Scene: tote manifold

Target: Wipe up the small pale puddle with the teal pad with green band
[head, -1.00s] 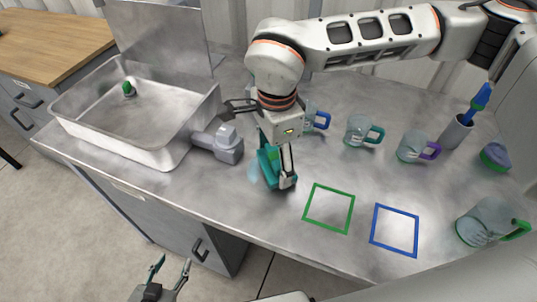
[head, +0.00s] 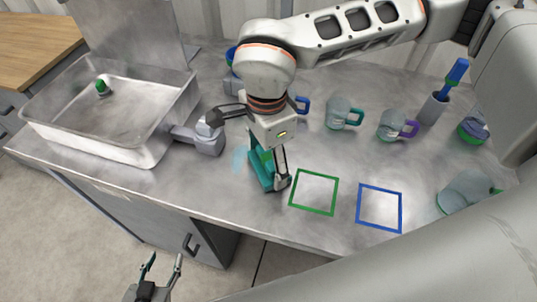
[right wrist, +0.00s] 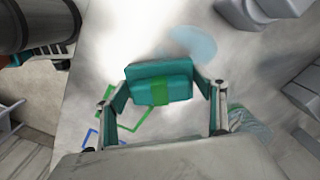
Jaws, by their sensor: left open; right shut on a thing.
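The teal pad with green band (head: 257,173) is held in my right gripper (head: 270,180) over the metal counter. In the right wrist view the pad (right wrist: 145,73) sits between the two fingers, its green band facing the camera. I cannot tell whether its underside touches the counter. The small pale puddle (head: 239,158) is a faint bluish patch just left of the pad. My left gripper (head: 164,264) is open and empty, in front of the counter's edge.
A metal basin (head: 150,152) with a green-and-dark item (head: 102,88) stands left, a grey fitting (head: 206,138) at its side. Green (head: 314,192) and blue (head: 380,207) outlined squares lie right of the pad. Several glass mugs, including one with a teal handle (head: 341,112), stand behind.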

